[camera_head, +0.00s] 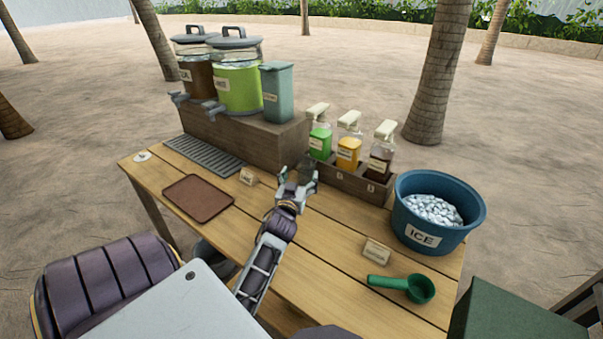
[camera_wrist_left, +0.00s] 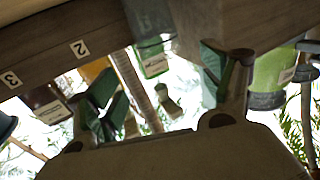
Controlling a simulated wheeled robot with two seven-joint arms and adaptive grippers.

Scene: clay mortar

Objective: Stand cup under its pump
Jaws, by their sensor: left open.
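A small dark, see-through cup (camera_head: 307,164) stands upright on the table in front of the green-syrup pump bottle (camera_head: 320,140), at the left end of the bottle rack. My left gripper (camera_head: 298,181) is just on the near side of the cup, with its fingers apart. The cup also shows at the top of the left wrist view (camera_wrist_left: 151,16), beyond the spread fingers (camera_wrist_left: 158,88) and apart from them. An orange pump bottle (camera_head: 348,150) and a dark brown one (camera_head: 381,160) stand to the right. My right gripper is out of view.
A wooden riser (camera_head: 245,138) holds two drink dispensers and a teal container (camera_head: 277,90). A drip grate (camera_head: 205,155) and brown tray (camera_head: 198,197) lie left. A blue ice tub (camera_head: 412,215), green scoop (camera_head: 405,287) and small sign (camera_head: 376,252) are right.

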